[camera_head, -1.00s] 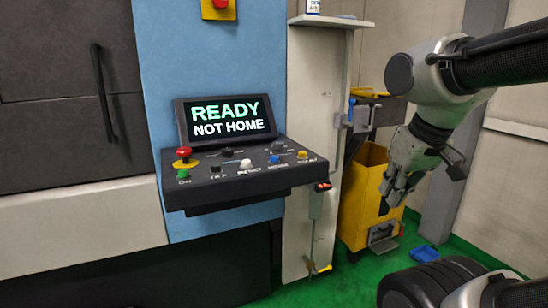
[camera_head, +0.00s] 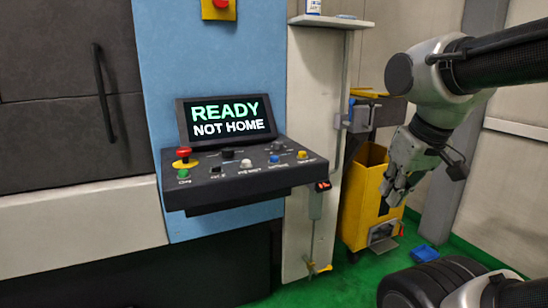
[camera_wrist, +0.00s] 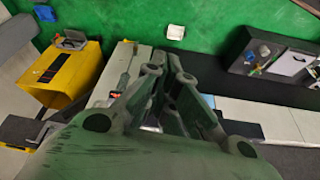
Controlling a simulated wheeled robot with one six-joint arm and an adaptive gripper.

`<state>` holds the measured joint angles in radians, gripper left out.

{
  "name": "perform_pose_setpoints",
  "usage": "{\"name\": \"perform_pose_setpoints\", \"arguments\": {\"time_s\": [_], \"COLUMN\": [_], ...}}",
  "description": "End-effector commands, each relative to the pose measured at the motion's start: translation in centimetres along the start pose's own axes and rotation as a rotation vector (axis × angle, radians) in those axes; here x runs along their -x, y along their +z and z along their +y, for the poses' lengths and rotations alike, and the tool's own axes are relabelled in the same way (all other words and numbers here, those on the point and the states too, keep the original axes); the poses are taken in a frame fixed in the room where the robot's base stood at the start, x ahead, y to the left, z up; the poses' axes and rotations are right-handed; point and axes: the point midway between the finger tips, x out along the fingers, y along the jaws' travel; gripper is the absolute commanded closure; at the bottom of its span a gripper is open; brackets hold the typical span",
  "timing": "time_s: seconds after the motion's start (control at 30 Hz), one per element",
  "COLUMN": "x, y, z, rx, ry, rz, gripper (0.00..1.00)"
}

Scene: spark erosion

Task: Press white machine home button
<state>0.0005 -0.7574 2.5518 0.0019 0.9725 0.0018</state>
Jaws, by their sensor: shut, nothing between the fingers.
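The control panel (camera_head: 240,180) juts from the machine's blue column. Its screen (camera_head: 228,118) reads READY and NOT HOME. Along its front edge are a green button (camera_head: 183,174), a black one (camera_head: 216,170), a white one (camera_head: 246,163), a blue one (camera_head: 274,158) and a yellow one (camera_head: 302,154). Their labels are too blurred to read surely. My gripper (camera_head: 392,198) is well to the right of the panel, apart from it, pointing down in front of the yellow bin. In the wrist view my gripper (camera_wrist: 170,62) is shut and empty.
A red emergency stop (camera_head: 183,153) stands at the panel's left. A white post (camera_head: 311,120) and the yellow bin (camera_head: 362,205) stand right of the panel. A blue tray (camera_head: 426,253) lies on the green floor. A dark tray-like surface (camera_wrist: 238,72) with small items shows in the wrist view.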

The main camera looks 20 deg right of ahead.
Motion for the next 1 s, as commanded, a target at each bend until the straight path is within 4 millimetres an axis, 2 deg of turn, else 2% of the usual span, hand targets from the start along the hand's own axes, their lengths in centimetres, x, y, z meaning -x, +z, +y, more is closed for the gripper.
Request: {"name": "perform_pose_setpoints", "arguments": {"time_s": [0.3, 0.47, 0.53, 0.63, 0.73, 1.0], "x": [0.0, -1.5, -2.2, -3.2, -4.4, -7.2], "y": [0.0, -0.4, -1.5, -5.0, -9.7, -21.9], "z": [-0.1, -0.9, -1.6, -3.0, -4.8, -9.9], "rx": [0.005, 0.042, 0.068, 0.105, 0.092, -0.074], "ry": [-0.002, -0.015, -0.022, -0.034, -0.045, -0.094], "rz": [0.0, -0.067, -0.106, -0.132, -0.109, 0.034], "gripper": [1.0, 1.0, 1.0, 1.0, 1.0, 1.0]}}
